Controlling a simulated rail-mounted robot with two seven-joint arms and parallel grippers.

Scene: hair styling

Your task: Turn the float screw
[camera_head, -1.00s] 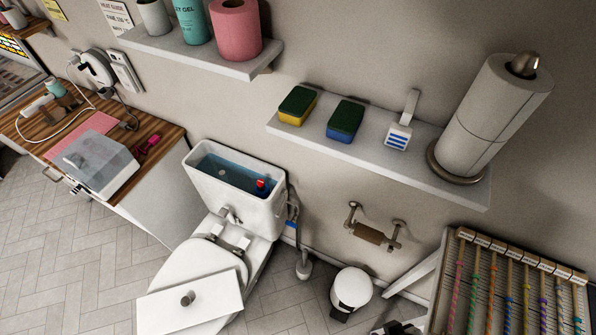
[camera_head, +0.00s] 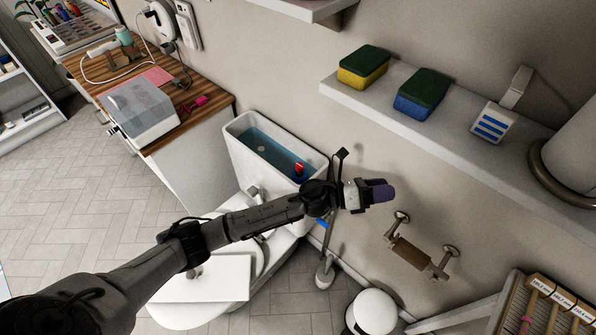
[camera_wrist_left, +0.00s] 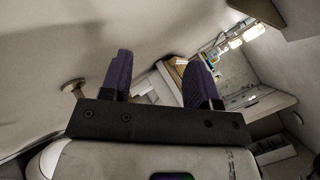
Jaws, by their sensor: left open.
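The open toilet tank (camera_head: 240,135) stands against the wall with blue water inside. A red part (camera_head: 299,169), which looks like the float screw's top, shows in the tank's right end, near my arm. My left arm reaches across in front of the toilet. Its left gripper (camera_head: 382,191), with purple fingers, is to the right of the tank, near the wall and apart from the red part. In the left wrist view the two purple fingers (camera_wrist_left: 160,78) are spread with nothing between them. The tank lid (camera_head: 205,280) lies on the toilet seat. My right gripper is not in view.
A shelf (camera_head: 440,133) with sponges (camera_head: 363,67) and a brush-like tool (camera_head: 497,110) is at the upper right. A paper holder (camera_head: 410,255) is on the wall below. A wooden counter (camera_head: 190,112) stands left of the tank. A white bin (camera_head: 373,312) stands on the floor.

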